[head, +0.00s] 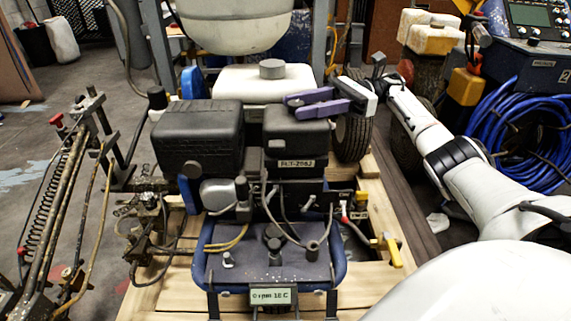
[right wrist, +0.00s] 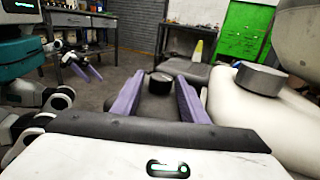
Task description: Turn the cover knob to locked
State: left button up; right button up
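The engine's black cover (head: 295,129) is a box at the centre of the head view. Its cover knob (right wrist: 160,80) is a dark round knob on the dark top in the right wrist view; in the head view it is hard to make out between the fingers. My right gripper (head: 292,105) reaches in from the right over the cover, with purple fingers apart. In the right wrist view the knob shows between the fingertips, with a small gap either side. My left gripper (right wrist: 86,73) shows far off in that view, fingers apart and empty.
A white tank (head: 262,78) with a grey cap (right wrist: 262,80) stands close behind the cover. A larger black box (head: 198,140) is left of it. A yellow-handled valve (head: 393,250) is at the lower right. A spring-and-hose frame (head: 60,200) stands at the left.

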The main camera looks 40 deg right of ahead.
jog(key=shift+m+t+h, duration=0.3)
jog(key=shift+m+t, duration=0.1)
jog(key=shift+t, duration=0.2)
